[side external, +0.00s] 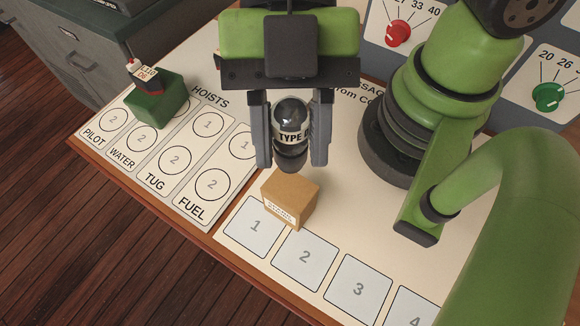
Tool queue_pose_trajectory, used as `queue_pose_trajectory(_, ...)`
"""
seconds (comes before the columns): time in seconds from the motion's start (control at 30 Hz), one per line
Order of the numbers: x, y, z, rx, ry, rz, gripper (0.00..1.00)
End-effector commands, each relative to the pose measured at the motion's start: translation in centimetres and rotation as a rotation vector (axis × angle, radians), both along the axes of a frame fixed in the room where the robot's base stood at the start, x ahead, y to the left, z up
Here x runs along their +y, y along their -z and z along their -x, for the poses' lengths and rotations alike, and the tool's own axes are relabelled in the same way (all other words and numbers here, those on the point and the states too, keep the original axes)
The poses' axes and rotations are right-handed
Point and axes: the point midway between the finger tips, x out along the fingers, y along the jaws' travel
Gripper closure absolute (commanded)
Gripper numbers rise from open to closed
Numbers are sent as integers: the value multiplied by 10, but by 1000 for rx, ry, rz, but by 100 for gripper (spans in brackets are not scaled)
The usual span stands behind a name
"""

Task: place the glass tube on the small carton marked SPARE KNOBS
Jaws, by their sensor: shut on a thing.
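My gripper (291,138) is shut on the glass tube (290,113), a dark rounded tube with a pale band lettered "TYPE". It holds the tube roughly upright between its two grey fingers. A small brown carton (290,196) with a white label stands on the board just below the tube in the picture. The label's print is too small to read. The tube's lower end shows close to the carton's back edge. I cannot tell whether they touch.
Numbered squares (305,259) lie in front of the carton. A green block (158,103) with a red, white and black piece on it stands at the left among circle-marked columns. A panel with a red knob (397,33) and a green knob (547,97) stands at the back right.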

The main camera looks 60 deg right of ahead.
Motion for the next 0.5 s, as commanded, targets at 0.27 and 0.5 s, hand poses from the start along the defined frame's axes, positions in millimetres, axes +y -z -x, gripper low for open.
queue_pose_trajectory(0.27,0,27,0,1,4,2,93)
queue_pose_trajectory(0.5,0,55,0,4,4,4,93)
